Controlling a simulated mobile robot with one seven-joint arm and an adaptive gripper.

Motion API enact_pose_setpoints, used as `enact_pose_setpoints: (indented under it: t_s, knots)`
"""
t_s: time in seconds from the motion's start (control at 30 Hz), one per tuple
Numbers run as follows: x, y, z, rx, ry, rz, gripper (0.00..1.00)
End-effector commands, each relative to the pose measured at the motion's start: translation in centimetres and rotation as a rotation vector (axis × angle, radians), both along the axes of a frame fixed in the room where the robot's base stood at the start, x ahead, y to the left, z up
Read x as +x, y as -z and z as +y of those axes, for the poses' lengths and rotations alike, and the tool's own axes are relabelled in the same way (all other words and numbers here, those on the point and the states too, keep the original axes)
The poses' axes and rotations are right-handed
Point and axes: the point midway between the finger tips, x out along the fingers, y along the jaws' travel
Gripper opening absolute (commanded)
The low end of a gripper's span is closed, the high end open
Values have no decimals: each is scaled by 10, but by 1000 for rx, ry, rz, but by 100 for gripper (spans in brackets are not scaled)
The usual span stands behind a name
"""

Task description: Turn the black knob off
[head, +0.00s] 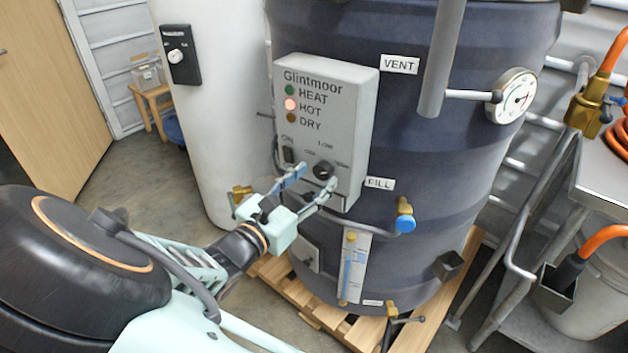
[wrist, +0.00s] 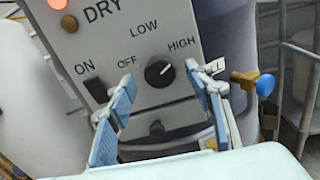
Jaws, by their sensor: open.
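The black knob (wrist: 159,73) sits on the grey Glintmoor control box (head: 335,95), amid the OFF, LOW and HIGH labels. Its white mark appears to point up and right, toward HIGH. In the head view the knob (head: 323,170) shows low on the box face. My gripper (head: 311,182) is open and empty in front of the lower part of the box. In the wrist view its blue-padded fingers (wrist: 160,80) appear on either side of the knob, with a gap to each side. Whether the tips reach the knob's depth is unclear.
A black rocker switch (wrist: 95,90) marked ON is left of the knob. A blue-handled brass valve (head: 404,215) and pipe are to the right. A white tank (head: 215,120) stands left; a metal cart (head: 600,175) stands right.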

Motion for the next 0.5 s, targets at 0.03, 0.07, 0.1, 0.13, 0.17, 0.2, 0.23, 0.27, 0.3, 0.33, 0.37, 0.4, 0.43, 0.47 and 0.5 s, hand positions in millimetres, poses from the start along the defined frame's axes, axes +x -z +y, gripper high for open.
enact_pose_setpoints:
  t_s: [0.03, 0.07, 0.1, 0.13, 0.17, 0.2, 0.23, 0.27, 0.3, 0.33, 0.37, 0.4, 0.43, 0.47, 0.5]
  knots:
    - [3, 1, -2, 0, 2, 0, 47]
    - [4, 0, -3, 0, 1, 0, 47]
    - [5, 0, -4, 0, 1, 0, 47]
    - [6, 0, -4, 0, 1, 0, 47]
    - [6, 0, -4, 0, 0, 0, 47]
    - [6, 0, -4, 0, 0, 0, 47]
    - [6, 0, -4, 0, 0, 0, 47]
    - [6, 0, -4, 0, 0, 0, 47]
    - [6, 0, -4, 0, 0, 0, 47]
    - [6, 0, -4, 0, 0, 0, 47]
    - [6, 0, -4, 0, 0, 0, 47]
    - [6, 0, -4, 0, 0, 0, 44]
    - [6, 0, -4, 0, 0, 0, 41]
    - [6, 0, -4, 0, 0, 0, 37]
    - [6, 0, -4, 0, 0, 0, 33]
